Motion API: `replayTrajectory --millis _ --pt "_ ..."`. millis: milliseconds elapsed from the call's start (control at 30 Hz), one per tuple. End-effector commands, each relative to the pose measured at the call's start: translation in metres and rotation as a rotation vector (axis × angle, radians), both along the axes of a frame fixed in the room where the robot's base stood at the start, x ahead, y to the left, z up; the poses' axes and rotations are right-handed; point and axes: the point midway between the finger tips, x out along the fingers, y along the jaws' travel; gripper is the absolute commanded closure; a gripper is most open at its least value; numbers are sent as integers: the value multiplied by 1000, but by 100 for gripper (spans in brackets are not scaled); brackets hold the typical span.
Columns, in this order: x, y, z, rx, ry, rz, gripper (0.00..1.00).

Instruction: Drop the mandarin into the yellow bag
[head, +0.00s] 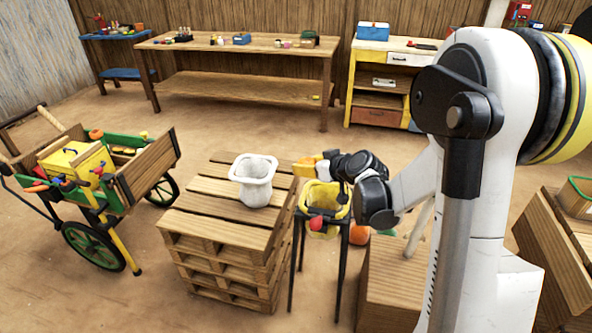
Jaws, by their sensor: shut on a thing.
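My gripper (308,167) is at the end of my arm, reaching left from the right side of the head view. It is just above the yellow bag (325,194), over its back left rim. The orange-yellow patch at its fingertips appears to be the mandarin (303,169), small and partly covered, so its outline is hard to separate from the fingers. The gripper is shut on it. The bag hangs open-topped in a dark, thin-legged stand. A red thing (317,222) shows at the bag's front.
A white pot-like vessel (255,180) stands on a stack of wooden pallets (205,218) left of the bag. A wooden cart (150,165) is at the left. An orange round thing (360,235) lies low behind the stand. Workbenches (235,43) line the back.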

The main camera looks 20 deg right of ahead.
Motion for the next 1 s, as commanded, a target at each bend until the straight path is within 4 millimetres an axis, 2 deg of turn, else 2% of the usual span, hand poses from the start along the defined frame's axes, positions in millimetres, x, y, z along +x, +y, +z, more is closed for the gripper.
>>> replayTrajectory --millis 33,200,400,600,833,1000 --pt "14 -15 -18 1 0 -9 83" --pt "49 -64 -73 1 0 -32 84" --pt "69 -107 -130 1 -1 -51 84" --pt "75 -126 -157 -1 -3 -59 84" --pt "76 -128 -172 0 -3 -59 84" --pt "76 -127 -193 0 -3 -59 84"
